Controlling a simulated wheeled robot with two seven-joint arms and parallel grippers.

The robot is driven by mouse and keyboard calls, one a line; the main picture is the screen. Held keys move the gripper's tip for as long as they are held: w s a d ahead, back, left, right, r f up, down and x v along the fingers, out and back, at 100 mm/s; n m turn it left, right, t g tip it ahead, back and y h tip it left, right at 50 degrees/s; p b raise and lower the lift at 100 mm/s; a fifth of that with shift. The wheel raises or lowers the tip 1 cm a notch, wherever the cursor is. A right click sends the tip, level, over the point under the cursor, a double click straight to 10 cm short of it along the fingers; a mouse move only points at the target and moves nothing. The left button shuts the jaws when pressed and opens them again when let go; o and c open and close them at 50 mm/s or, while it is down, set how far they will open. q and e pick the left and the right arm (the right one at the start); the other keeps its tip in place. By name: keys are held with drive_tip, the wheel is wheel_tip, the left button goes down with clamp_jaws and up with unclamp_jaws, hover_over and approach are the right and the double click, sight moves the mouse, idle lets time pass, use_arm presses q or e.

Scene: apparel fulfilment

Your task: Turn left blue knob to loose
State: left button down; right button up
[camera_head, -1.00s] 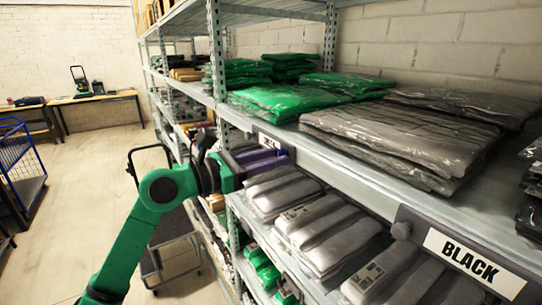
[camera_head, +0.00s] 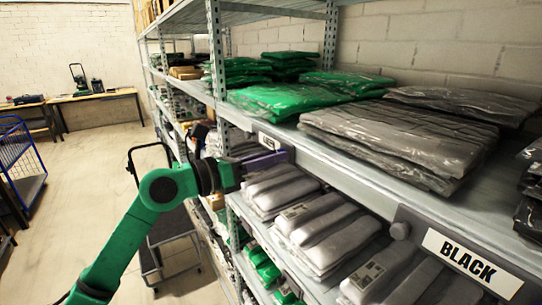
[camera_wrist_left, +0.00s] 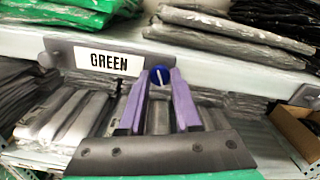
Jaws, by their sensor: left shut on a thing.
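The blue knob (camera_wrist_left: 160,76) sits at the right end of the GREEN label holder (camera_wrist_left: 72,57), on the shelf's front edge. A pale line runs across its face, close to upright in the left wrist view. My left gripper (camera_wrist_left: 159,74) has its two purple fingers on either side of the knob and is shut on it. In the head view my left gripper (camera_head: 268,161) reaches the shelf edge just below the partly hidden GREEN label (camera_head: 269,142), and the knob is hidden there. My right gripper is not in view.
Bagged green garments (camera_head: 290,100) and grey garments (camera_head: 400,135) lie on the shelf above. Grey packs (camera_head: 325,230) fill the level below. A cart (camera_head: 165,235) stands in the aisle.

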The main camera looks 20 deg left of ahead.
use_arm(q)
drive_tip(key=shift+n+p, duration=2.45)
drive_tip(key=shift+n, duration=4.05)
drive_tip(key=c, duration=0.6)
unclamp_jaws()
drive_tip(key=shift+a, duration=0.1)
